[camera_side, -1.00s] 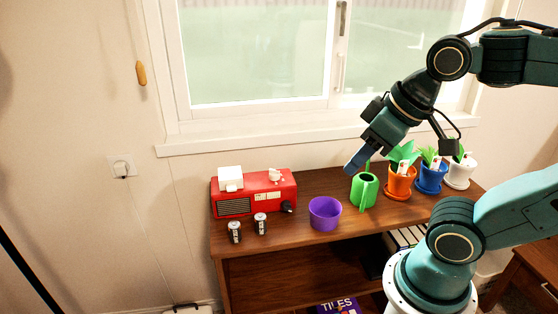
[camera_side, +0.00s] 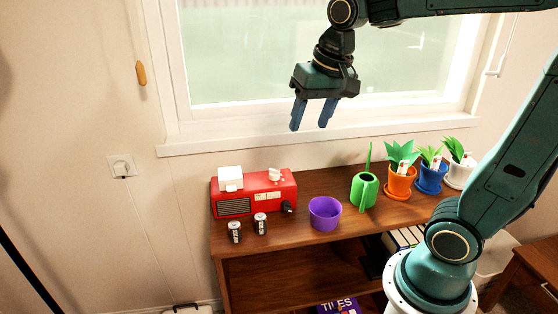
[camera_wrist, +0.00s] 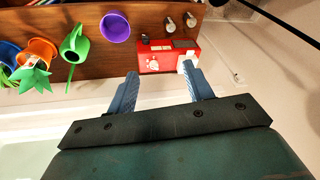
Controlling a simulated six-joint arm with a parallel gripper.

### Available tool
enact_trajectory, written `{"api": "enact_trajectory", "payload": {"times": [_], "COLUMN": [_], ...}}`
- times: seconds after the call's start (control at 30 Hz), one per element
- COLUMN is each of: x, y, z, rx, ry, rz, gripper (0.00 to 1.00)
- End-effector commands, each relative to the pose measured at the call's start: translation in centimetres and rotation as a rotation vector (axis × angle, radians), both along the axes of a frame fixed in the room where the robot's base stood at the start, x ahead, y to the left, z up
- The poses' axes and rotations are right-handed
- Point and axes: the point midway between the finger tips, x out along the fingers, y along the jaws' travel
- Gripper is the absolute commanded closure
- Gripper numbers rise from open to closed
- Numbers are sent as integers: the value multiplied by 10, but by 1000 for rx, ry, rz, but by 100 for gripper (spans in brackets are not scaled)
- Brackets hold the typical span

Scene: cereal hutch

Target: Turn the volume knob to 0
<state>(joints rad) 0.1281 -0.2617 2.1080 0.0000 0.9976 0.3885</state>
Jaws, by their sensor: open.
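A red radio (camera_side: 255,198) with a dark speaker grille stands on the wooden hutch in the side view, and it also shows in the wrist view (camera_wrist: 157,49). A black knob (camera_side: 288,207) is at the right end of its front. A small white fitting (camera_side: 275,175) and a white block (camera_side: 230,177) are on its top. I cannot read any knob marking or tell which part is the volume knob. My gripper (camera_side: 310,125) is open and empty, well above the radio and slightly right of it, fingers pointing down. In the wrist view, my gripper (camera_wrist: 159,70) has the radio between and beyond its fingertips.
Two batteries (camera_side: 247,228) stand in front of the radio. To its right are a purple bowl (camera_side: 324,214), a green watering can (camera_side: 364,190) and potted plants in orange (camera_side: 400,184), blue (camera_side: 431,180) and white pots (camera_side: 459,176). The window is behind my gripper.

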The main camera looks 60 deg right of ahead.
Motion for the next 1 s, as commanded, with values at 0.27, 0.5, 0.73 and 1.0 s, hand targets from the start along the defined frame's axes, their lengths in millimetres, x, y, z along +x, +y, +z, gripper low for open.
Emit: {"api": "enact_trajectory", "payload": {"times": [0.27,0.5,0.73,1.0], "x": [58,103,140,166], "y": [-29,-58,-88,-115], "z": [-13,-36,-67,-99], "rx": [57,97,128,150], "ry": [82,148,210,257], "rz": [-223,-419,-603,-757], "gripper": [49,49,49,49]}}
